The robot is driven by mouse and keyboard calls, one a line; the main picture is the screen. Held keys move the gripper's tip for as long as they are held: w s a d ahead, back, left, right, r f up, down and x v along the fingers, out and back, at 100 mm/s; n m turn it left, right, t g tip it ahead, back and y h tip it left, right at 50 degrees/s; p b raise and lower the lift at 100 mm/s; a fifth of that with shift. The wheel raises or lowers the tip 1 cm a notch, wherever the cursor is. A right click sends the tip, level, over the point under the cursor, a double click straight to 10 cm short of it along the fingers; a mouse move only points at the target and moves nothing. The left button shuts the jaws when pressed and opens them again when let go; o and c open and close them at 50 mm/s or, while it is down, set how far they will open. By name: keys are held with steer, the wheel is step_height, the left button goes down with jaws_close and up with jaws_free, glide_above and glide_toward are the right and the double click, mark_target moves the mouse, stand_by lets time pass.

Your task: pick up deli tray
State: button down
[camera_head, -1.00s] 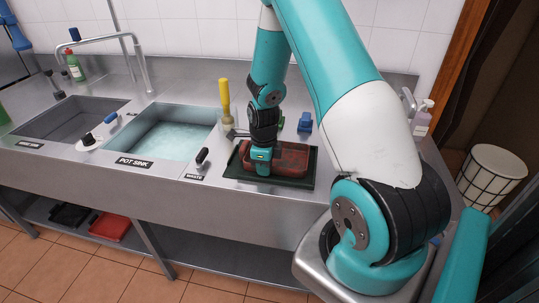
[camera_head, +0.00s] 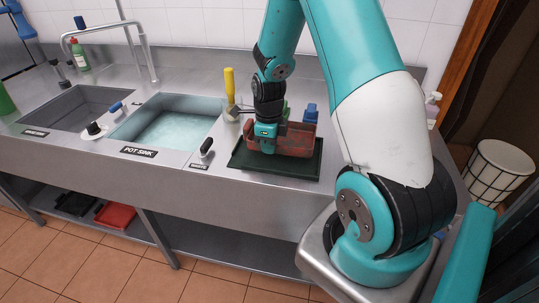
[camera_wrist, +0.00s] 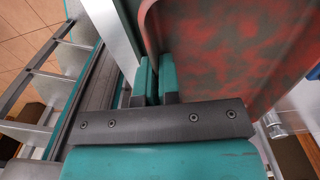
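The deli tray (camera_head: 298,142), red and stained, appears raised over a flat dark green tray (camera_head: 285,169) on the steel counter. My gripper (camera_head: 266,148) is at its left end. In the wrist view the deli tray (camera_wrist: 225,50) fills the upper right, its inside smeared red and grey. The two teal fingers of my gripper (camera_wrist: 153,72) are close together at the tray's edge and seem shut on its wall. The exact contact is partly hidden by the fingers.
A pot sink (camera_head: 166,132) with water lies to the left, with a waste lever (camera_head: 206,148) at its front. A yellow-handled tool (camera_head: 229,85) and a blue item (camera_head: 310,113) stand behind the trays. A wall closes the back of the counter.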

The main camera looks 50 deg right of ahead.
step_height(320, 180, up, 16)
steer(key=b, duration=0.1)
step_height(320, 180, up, 5)
steer(key=p, duration=0.4)
steer(key=shift+f, duration=0.1)
stand_by(0.5)
